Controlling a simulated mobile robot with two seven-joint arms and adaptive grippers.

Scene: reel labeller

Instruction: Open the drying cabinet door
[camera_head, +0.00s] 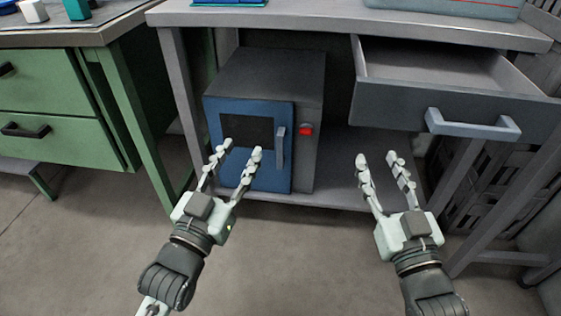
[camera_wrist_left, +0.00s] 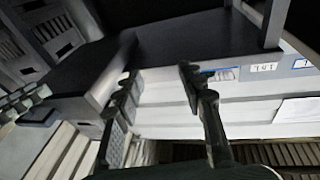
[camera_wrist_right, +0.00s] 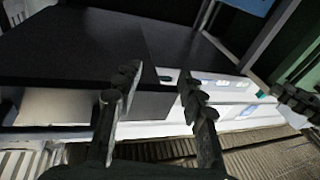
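The drying cabinet (camera_head: 270,72) is a dark grey box on the shelf under the bench. Its blue door (camera_head: 265,178) with a dark window (camera_head: 247,131) looks shut. A vertical grey handle (camera_head: 281,148) is at the door's right edge, and a red button (camera_head: 306,130) is on the dark part to its right. My left gripper (camera_head: 242,150) is open and empty; its fingertips overlap the door in the head view, left of the handle, with no clear contact. My right gripper (camera_head: 378,158) is open and empty, to the right of the cabinet. The cabinet is not clearly recognisable in the wrist views.
A grey drawer (camera_head: 435,72) with a light handle (camera_head: 472,125) stands pulled out above and right of my right gripper. The bench top (camera_head: 340,20) overhangs the cabinet. Green drawers (camera_head: 60,103) stand at the left. The floor (camera_head: 90,225) in front is clear.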

